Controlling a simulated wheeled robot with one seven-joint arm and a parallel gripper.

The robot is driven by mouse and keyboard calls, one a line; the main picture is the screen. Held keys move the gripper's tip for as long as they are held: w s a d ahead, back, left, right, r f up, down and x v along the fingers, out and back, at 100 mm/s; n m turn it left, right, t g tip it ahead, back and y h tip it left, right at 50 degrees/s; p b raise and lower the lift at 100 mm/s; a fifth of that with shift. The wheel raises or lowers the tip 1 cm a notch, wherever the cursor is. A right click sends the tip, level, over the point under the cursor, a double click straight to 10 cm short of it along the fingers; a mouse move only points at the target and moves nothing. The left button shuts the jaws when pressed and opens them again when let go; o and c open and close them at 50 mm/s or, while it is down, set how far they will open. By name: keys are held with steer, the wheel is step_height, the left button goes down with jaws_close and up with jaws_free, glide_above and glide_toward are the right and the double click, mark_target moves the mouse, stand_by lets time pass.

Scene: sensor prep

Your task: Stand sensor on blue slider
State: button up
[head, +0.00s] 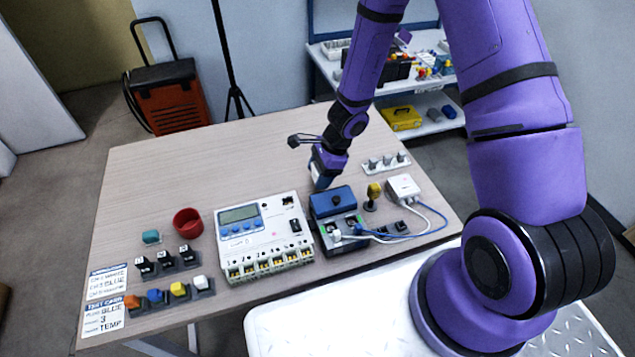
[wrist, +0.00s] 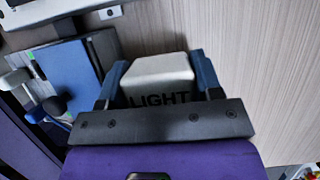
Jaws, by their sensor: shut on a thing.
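My gripper (head: 321,178) is over the table just behind the blue slider (head: 332,201). In the wrist view, my gripper (wrist: 157,88) is shut on a white block sensor (wrist: 158,70) lettered "LIGHT", with a blue-grey finger on each side. In the head view the sensor is hidden by my gripper. The blue slider is a blue block on top of a dark box with cables at its front. It also shows in the wrist view (wrist: 72,72), left of the held sensor and apart from it. I cannot tell the sensor's height above the table.
A white meter unit (head: 262,240) stands left of the dark box. A yellow-topped knob (head: 373,194) and a white plug box (head: 403,188) stand right. Black blocks (head: 165,260), coloured pieces (head: 170,293), a red cup (head: 187,222) and printed cards (head: 104,302) are at the left. The back of the table is clear.

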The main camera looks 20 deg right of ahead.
mark_target(320, 191)
steer(key=shift+f, duration=2)
steer(key=shift+f, duration=0.2)
steer(key=o, duration=0.7)
steer(key=shift+c, duration=0.2)
steer(key=shift+r, duration=0.1)
